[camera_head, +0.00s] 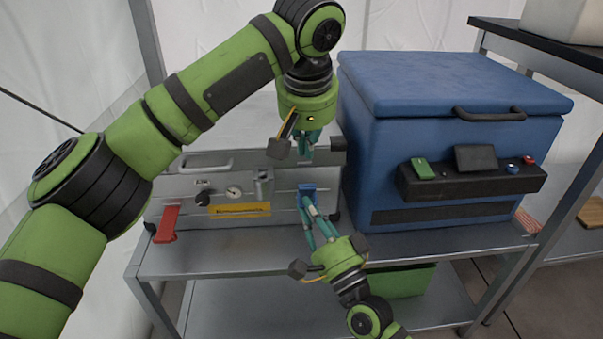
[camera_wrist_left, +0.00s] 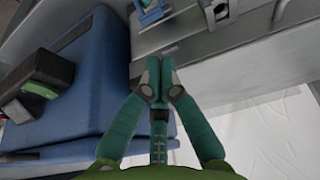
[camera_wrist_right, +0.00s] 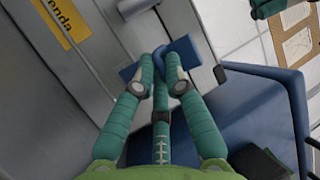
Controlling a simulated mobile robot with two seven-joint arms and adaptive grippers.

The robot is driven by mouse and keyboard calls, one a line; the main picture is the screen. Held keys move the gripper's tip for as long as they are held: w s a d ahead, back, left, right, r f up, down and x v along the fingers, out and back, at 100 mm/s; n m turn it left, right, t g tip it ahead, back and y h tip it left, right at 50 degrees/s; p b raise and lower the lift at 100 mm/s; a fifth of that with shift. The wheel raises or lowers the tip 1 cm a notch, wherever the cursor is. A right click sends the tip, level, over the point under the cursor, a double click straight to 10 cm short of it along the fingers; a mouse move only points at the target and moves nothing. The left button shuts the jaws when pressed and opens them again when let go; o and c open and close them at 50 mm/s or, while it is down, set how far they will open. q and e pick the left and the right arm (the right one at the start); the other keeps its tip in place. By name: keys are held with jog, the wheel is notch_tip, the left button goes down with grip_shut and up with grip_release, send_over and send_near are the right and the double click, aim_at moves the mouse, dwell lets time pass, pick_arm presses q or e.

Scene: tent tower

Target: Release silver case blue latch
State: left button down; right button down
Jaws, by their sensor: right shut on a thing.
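The silver case (camera_head: 176,190) stands on the metal shelf. It has a dial, a yellow label and a red latch (camera_head: 167,224) at its front left. The blue latch (camera_head: 306,187) is at its front right and also shows in the right wrist view (camera_wrist_right: 186,50). My right gripper (camera_head: 306,198) comes from below and is shut on the blue latch; its fingertips partly cover it. My left gripper (camera_head: 306,152) is above the latch, over the case's right end. Its fingertips are together and empty in the left wrist view (camera_wrist_left: 158,68).
A large blue cooler (camera_head: 450,85) with a black handle and control panel stands close on the right of the case. A green bin (camera_head: 402,282) sits on the lower shelf. The metal shelf's (camera_head: 215,260) front edge is clear on the left. Another rack is at far right.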

pick_arm(q)
jog(key=x, duration=0.6)
jog(key=a+x, duration=0.1)
jog(key=x, duration=0.2)
jog(key=shift+w+f, duration=0.15)
jog(key=shift+w, duration=0.05)
pick_arm(e)
jog(key=shift+r, duration=0.2)
